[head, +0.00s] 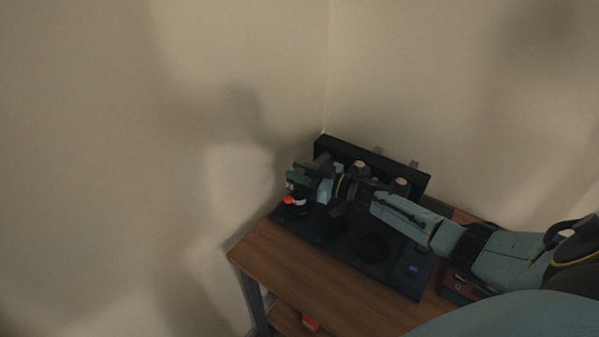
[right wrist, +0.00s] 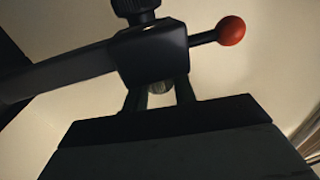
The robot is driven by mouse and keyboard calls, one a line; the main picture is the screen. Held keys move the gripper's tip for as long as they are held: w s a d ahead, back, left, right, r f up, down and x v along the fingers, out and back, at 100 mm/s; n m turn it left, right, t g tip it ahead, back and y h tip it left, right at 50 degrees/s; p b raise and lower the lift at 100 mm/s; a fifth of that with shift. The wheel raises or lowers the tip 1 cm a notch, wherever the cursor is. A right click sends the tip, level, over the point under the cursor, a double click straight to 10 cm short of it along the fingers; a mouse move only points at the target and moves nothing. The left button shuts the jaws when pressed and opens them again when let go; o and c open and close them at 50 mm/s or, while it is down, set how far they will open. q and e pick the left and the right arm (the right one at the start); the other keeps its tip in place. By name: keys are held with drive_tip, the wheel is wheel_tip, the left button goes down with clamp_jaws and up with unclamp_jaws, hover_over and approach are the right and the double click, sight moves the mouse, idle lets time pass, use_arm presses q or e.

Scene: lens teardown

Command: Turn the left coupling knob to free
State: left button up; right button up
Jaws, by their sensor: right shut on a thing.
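My right gripper (head: 300,174) reaches over the far left end of a dark fixture board (head: 335,240) on the table. In the right wrist view its two fingers (right wrist: 161,95) are shut on a black block-shaped part, which I take as the left coupling knob (right wrist: 150,52). A short lever with a red ball (right wrist: 231,31) sticks out to the right of it. A ribbed black piece (right wrist: 135,8) sits above it. The fingertips are hidden at the block. In the head view an orange-red spot (head: 288,199) shows just below the gripper. My left gripper is not in view.
A black upright rail (head: 375,158) stands along the board's back, with cream-topped posts (head: 401,185) before it. The board has dark round recesses (head: 372,246) and a blue patch (head: 413,268). Bare wooden tabletop (head: 300,270) lies in front. Walls stand close behind.

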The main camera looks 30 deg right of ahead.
sight(299, 171)
drive_tip(key=o, duration=1)
drive_tip(key=shift+c, duration=0.2)
drive_tip(key=shift+r, duration=0.1)
wheel_tip(299, 171, up, 10)
drive_tip(key=shift+f+p, duration=0.1)
drive_tip(key=shift+p, duration=1.15)
